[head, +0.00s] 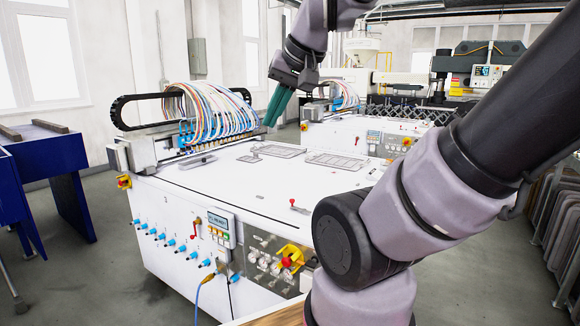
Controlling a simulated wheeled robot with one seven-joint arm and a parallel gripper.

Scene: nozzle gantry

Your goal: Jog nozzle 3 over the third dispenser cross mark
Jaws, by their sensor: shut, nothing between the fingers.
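The nozzle gantry (165,150) spans the far left of a white machine table (240,180). A row of small blue-topped nozzles (187,134) sits on it under a bundle of coloured hoses (205,108). I cannot tell which nozzle is number 3. No dispenser cross mark can be made out on the table top. A small control unit with a display (221,229) is on the machine's front, with knobs and gauges (268,264) to its right. My gripper (268,124) has teal fingers, shut and empty, pointing down beside the right end of the hoses, apart from the control unit.
Flat plates (335,160) lie on the table's far side. A small red-handled lever (293,202) stands near its right front. A second machine (350,132) stands behind. Blue trestles (70,190) are at left.

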